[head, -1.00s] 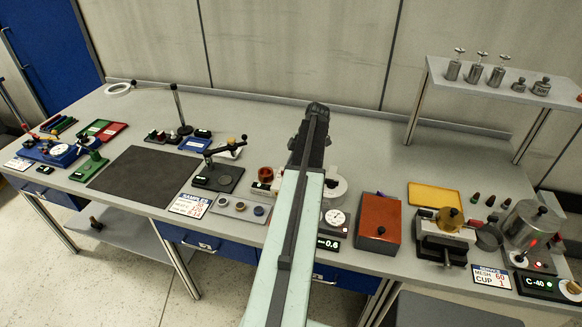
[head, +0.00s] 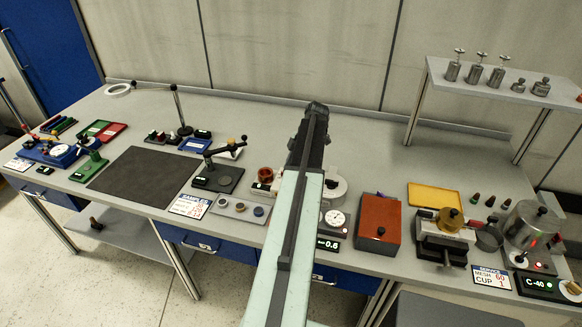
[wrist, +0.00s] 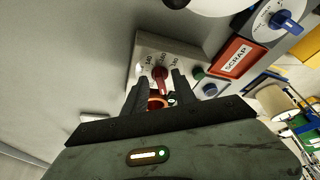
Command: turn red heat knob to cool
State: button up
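In the wrist view, a red knob (wrist: 160,74) sits on a pale grey plate (wrist: 144,46) with dark number markings around it, too small to read surely. My gripper (wrist: 159,80) is open, with one dark finger on each side of the knob. A gap shows between the knob and each fingertip; I cannot tell how high the fingers are above the plate. An orange-red ring (wrist: 156,103) shows lower down between the fingers. In the head view, my arm hides the gripper and I cannot pick out this knob surely.
A green button (wrist: 198,74) is close to my right finger. In the head view, a C -40 display (head: 541,284) stands at the bench's right end.

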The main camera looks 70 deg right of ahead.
jog(key=shift+r, duration=0.1)
jog(key=shift+s+d+r+p, duration=0.1)
jog(key=shift+r+p, duration=0.25)
jog(key=shift+p, duration=0.1)
jog(key=p+v, duration=0.6)
jog(key=v, duration=0.1)
jog(key=shift+f, duration=0.1)
